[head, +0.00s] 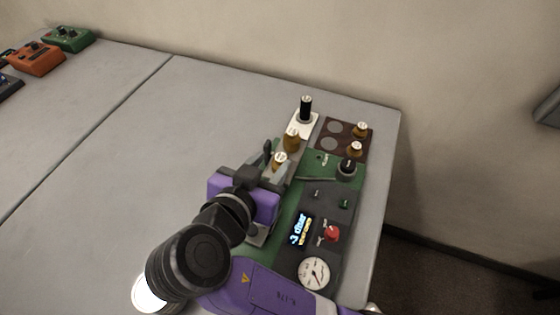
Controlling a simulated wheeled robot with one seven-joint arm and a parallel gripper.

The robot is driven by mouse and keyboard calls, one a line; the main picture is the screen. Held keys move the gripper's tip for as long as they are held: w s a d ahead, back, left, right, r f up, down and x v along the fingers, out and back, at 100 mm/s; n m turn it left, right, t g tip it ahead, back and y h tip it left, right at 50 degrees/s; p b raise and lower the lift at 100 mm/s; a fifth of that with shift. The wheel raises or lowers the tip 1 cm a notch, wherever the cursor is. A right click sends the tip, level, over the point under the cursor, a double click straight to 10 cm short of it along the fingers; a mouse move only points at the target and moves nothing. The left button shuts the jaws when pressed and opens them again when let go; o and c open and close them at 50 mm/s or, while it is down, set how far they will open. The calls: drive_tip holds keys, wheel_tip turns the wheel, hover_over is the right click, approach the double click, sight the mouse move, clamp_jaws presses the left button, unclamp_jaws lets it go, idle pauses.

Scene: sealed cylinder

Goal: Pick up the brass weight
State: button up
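Several brass weights with pale tops show in the head view. One brass weight (280,160) is at the fingertips of my gripper (277,158), with a finger on either side of it in the picture. The fingers stand apart, but I cannot tell whether they touch it. Its lower part is hidden by the gripper. Another brass weight (292,140) stands just behind it, near a white plate. Two more, a far one (361,129) and a nearer one (355,149), sit on a dark brown tray (347,124) with round recesses.
A black-topped cylinder (306,108) stands upright on the white plate (301,127). A green and dark panel carries a black knob (347,167), a lit display (301,229), a red knob (332,233) and a dial gauge (314,273).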

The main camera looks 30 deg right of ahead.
sight(279, 160)
drive_tip(key=shift+s+f+p+x, duration=0.1)
drive_tip(key=shift+f+p+x, duration=0.1)
drive_tip(key=shift+x, duration=0.8)
drive_tip(key=shift+s+f+p+x, duration=0.1)
drive_tip(key=shift+f+p+x, duration=0.1)
drive_tip(key=shift+x, duration=0.8)
drive_tip(key=shift+s+f+p+x, duration=0.1)
drive_tip(key=shift+f+p+x, duration=0.1)
drive_tip(key=shift+x, duration=0.8)
drive_tip(key=shift+a, duration=0.15)
drive_tip(key=shift+r, duration=0.1)
clamp_jaws()
